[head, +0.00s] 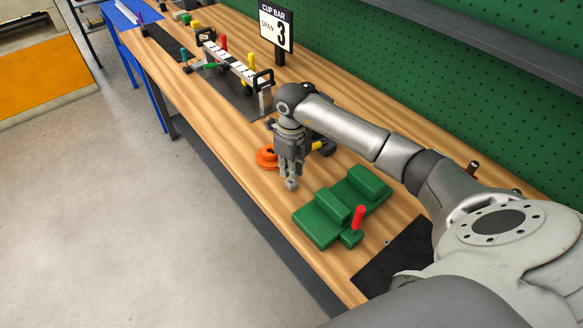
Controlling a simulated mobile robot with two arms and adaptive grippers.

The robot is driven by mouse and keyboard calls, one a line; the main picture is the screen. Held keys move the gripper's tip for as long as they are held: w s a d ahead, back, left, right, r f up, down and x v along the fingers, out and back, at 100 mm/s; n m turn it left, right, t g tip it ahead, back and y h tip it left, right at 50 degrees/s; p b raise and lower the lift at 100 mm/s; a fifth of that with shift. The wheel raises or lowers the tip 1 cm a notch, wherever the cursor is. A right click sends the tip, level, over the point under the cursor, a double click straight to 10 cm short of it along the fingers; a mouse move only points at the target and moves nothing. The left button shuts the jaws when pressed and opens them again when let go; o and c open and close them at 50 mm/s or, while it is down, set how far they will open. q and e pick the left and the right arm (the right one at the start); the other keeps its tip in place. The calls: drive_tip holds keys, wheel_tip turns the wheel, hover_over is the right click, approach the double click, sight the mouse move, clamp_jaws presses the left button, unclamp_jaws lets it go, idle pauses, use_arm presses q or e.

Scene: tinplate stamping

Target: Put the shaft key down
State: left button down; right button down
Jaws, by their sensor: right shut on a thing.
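My right gripper (291,184) points down over the wooden bench, just in front of an orange ring-shaped part. Its fingers are shut on a small grey piece, which I take to be the shaft key; it is mostly hidden by the fingers. I cannot tell whether the piece touches the bench top. My left gripper is not in view.
The orange part (266,157) lies close to the gripper. A green block (318,226) with a red peg (358,216) stands to the right, near a dark mat (392,262). A sign (277,27) and a long bar fixture (232,66) stand further back on the bench (195,108).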

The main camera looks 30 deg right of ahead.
drive_tip(key=c, duration=1.5)
unclamp_jaws()
drive_tip(key=shift+o, duration=0.2)
drive_tip(key=shift+r, duration=0.1)
drive_tip(key=shift+r+p, duration=0.45)
wheel_tip(320, 180, up, 12)
drive_tip(key=b, duration=0.3)
drive_tip(key=shift+r, duration=0.1)
